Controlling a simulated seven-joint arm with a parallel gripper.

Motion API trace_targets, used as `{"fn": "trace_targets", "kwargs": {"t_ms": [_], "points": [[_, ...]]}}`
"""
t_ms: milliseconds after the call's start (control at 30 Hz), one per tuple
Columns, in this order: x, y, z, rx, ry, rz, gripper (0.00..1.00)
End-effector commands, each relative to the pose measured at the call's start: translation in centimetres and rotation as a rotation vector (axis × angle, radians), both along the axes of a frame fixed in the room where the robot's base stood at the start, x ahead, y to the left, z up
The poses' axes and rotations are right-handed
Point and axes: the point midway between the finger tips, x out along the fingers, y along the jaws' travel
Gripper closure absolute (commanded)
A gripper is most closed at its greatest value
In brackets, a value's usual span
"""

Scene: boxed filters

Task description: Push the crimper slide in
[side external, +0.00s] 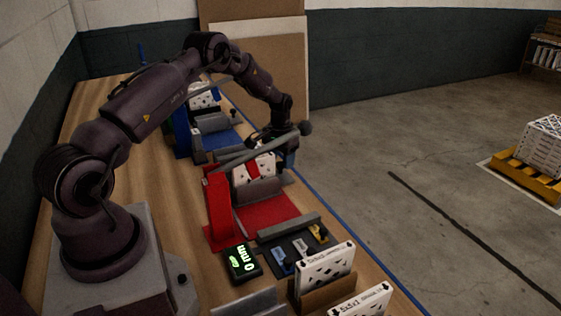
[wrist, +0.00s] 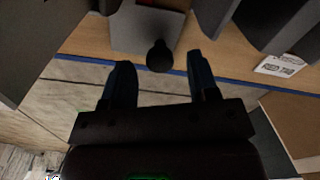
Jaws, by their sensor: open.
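The red crimper (side external: 218,208) stands on the bench with a red base plate, a grey block (side external: 258,191) and a long grey lever ending in a dark ball. A white patterned box with a red part (side external: 255,167) sits behind the block. A blue crimper (side external: 183,132) stands farther back. My gripper (side external: 283,146) is low at the bench's right edge, partly hidden by the lever. In the wrist view, my gripper (wrist: 158,64) is open, with a black knob (wrist: 160,54) in front of a grey block (wrist: 140,30) between its fingertips. I cannot tell which crimper this knob belongs to.
A display reading 0 mm (side external: 241,263) sits in front of the red crimper. Small blue and yellow pieces (side external: 318,231) lie on a dark tray beside white boxes (side external: 325,268). A blue strip (side external: 335,225) marks the bench edge.

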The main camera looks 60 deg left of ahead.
Motion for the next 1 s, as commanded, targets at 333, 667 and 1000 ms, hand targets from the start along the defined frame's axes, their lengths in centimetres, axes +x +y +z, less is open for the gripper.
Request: {"fn": "trace_targets", "kwargs": {"t_ms": [333,667,1000], "points": [[0.0,0.0,-1.2,0.0,-0.001,0.0,0.46],[0.0,0.0,-1.2,0.0,0.0,0.0,0.98],[0.1,-2.1,-1.1,-0.002,0.001,-0.004,1.0]]}}
